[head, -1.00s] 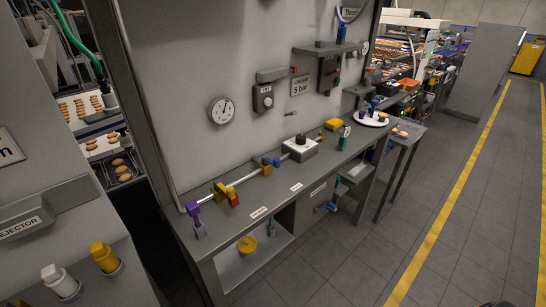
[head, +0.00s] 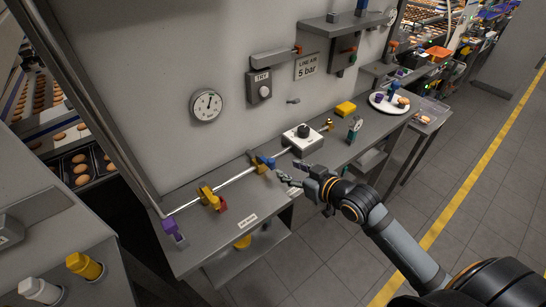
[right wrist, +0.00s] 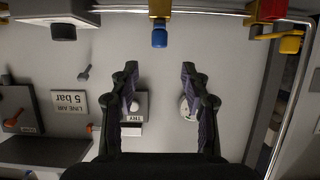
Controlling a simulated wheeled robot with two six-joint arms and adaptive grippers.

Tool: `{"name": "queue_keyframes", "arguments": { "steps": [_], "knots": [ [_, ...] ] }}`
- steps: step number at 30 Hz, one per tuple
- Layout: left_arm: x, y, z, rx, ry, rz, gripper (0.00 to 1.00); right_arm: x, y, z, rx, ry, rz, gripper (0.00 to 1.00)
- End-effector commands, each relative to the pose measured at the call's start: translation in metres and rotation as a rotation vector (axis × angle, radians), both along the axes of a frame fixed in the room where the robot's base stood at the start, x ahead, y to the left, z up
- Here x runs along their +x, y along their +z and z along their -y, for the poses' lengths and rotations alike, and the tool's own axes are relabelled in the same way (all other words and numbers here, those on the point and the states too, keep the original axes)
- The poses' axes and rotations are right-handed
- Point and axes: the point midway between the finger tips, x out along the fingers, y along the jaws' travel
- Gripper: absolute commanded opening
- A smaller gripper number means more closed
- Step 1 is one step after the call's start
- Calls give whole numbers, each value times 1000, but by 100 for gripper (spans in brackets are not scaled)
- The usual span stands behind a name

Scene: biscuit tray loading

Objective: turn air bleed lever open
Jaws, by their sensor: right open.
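A thin pipe (head: 236,178) runs along the bench with coloured fittings on it. A blue lever (head: 265,161) sits on a yellow fitting mid-pipe; it also shows at the top middle of the right wrist view (right wrist: 159,38). A yellow lever (head: 207,194) with a red part (head: 221,205) is further left, and a purple handle (head: 171,228) is at the pipe's left end. I cannot read which one is the air bleed lever. My right gripper (head: 290,175) is open and empty, just right of the blue lever and apart from it. My left gripper is out of view.
A white box with a black knob (head: 303,134) stands behind my right gripper. A gauge (head: 206,105) and a 5 bar sign (head: 306,66) are on the wall. A plate (head: 381,104) is further right.

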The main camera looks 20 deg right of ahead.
Motion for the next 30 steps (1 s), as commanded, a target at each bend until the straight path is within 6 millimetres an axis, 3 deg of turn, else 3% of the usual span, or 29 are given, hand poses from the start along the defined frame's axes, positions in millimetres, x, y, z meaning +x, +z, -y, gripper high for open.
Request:
{"name": "queue_keyframes", "arguments": {
  "steps": [8, 18, 30],
  "knots": [
    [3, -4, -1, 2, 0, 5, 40, 27, -11, -10, 11, -6, 1, 47],
    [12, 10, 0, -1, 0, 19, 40, 81, -34, -28, 3, -4, 0, 47],
    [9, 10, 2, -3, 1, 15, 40, 90, -40, -32, -1, -3, -1, 47]
  ]
}}
